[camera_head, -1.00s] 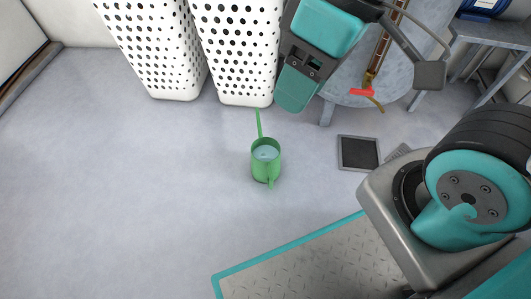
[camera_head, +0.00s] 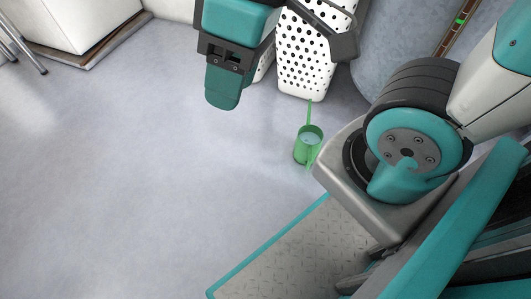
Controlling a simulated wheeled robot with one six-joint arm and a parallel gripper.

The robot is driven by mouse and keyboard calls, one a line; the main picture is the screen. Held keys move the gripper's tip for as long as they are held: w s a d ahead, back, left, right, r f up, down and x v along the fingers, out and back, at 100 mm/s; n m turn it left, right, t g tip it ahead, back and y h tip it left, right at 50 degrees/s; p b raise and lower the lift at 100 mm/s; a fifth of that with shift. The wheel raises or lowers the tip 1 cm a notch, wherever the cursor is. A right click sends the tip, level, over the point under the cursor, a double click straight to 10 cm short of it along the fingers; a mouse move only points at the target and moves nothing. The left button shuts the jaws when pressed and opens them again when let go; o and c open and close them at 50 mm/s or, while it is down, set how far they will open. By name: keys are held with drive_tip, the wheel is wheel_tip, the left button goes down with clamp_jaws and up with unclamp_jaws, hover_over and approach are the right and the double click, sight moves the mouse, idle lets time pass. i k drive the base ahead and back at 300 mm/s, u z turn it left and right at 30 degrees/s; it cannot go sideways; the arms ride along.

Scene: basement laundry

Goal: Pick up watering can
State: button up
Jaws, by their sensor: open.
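The green watering can (camera_head: 307,149) stands upright on the grey floor, right of the picture's middle. Its thin spout points away from me, and its handle is on the near side. Its top is open and pale inside. My gripper (camera_head: 276,76) is open and empty, high in the picture.
A white perforated laundry basket (camera_head: 305,75) stands behind the can, partly hidden by my gripper. A round grey tub or table (camera_head: 395,50) is at the upper right. A white cabinet (camera_head: 75,25) stands at the upper left. The floor at left and centre is clear.

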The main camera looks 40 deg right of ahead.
sight(310, 138)
drive_tip(key=u, duration=0.7)
drive_tip(key=k, duration=1.15)
drive_tip(key=z, duration=1.5)
drive_tip(key=i, duration=0.45)
